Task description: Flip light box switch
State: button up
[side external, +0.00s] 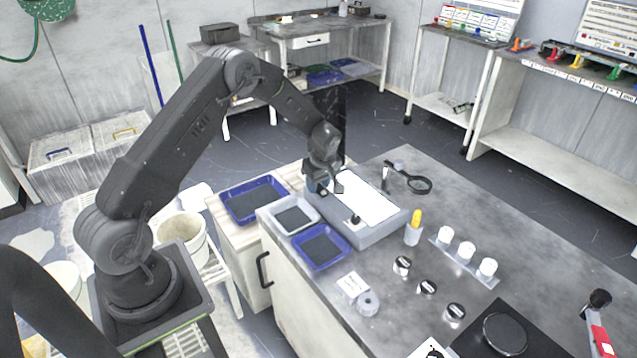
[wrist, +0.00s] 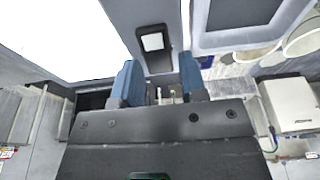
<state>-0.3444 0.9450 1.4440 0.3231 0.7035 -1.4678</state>
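The light box (side external: 372,237) is a grey case with a bright white top panel (side external: 365,200) at the near-left edge of the bench. In the wrist view its lit panel (wrist: 55,35) fills the upper left. The switch (wrist: 152,42) is a pale rocker in a dark plate on the grey case, just beyond the fingertips. My gripper (wrist: 160,80) is open and empty, its two blue fingers apart on either side of the plate's lower end. Contact cannot be told.
A grey tray (side external: 296,217) and blue trays (side external: 321,247) sit left of the box. A magnifier (side external: 420,184) lies behind it. A yellow-topped bottle (side external: 414,230) and white jars (side external: 467,250) stand right.

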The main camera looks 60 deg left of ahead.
aim_at(325, 194)
jog(key=shift+o, duration=1.1)
jog(key=shift+r, duration=0.1)
jog(key=v, duration=1.3)
jog(key=shift+r, duration=0.3)
